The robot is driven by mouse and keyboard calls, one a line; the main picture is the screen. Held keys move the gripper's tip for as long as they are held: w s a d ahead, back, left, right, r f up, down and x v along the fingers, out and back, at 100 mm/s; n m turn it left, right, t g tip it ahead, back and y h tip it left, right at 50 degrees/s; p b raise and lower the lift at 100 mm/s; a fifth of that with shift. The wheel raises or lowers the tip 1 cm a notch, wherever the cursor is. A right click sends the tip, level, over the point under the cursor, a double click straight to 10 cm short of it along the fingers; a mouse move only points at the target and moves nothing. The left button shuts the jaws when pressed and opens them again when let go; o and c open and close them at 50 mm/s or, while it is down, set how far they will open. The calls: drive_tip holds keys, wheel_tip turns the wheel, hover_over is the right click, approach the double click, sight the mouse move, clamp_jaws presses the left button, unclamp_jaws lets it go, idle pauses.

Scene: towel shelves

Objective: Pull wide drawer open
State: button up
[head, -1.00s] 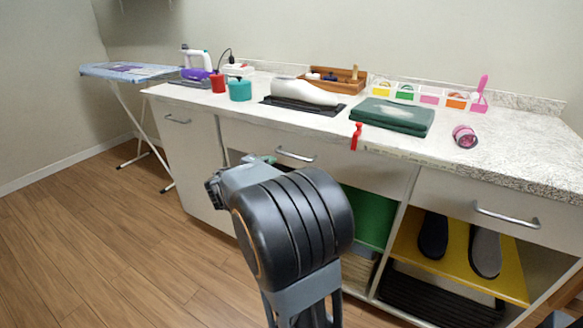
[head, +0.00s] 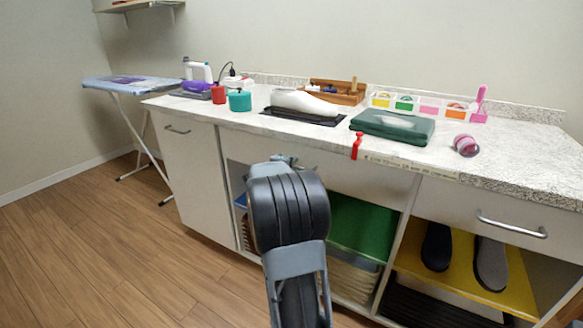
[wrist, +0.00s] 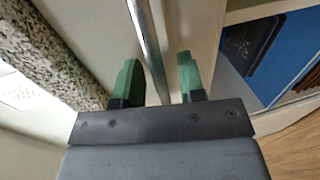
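The wide drawer (head: 372,178) is the white middle front under the counter, and it looks closed. Its metal bar handle is mostly hidden behind my arm in the head view. In the wrist view the handle (wrist: 146,35) runs between the two green fingers of my gripper (wrist: 158,76), with a gap visible on each side. My gripper is open, with no visible grip on the bar. In the head view my gripper (head: 284,160) is mostly hidden by my own wrist, close to the drawer front.
The speckled countertop (head: 540,165) overhangs the drawers; its edge is close in the wrist view (wrist: 60,55). A red item (head: 357,142) sits at the counter's front edge.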

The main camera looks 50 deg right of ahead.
drive_tip(key=shift+c, duration=0.3)
clamp_jaws()
idle(0.4)
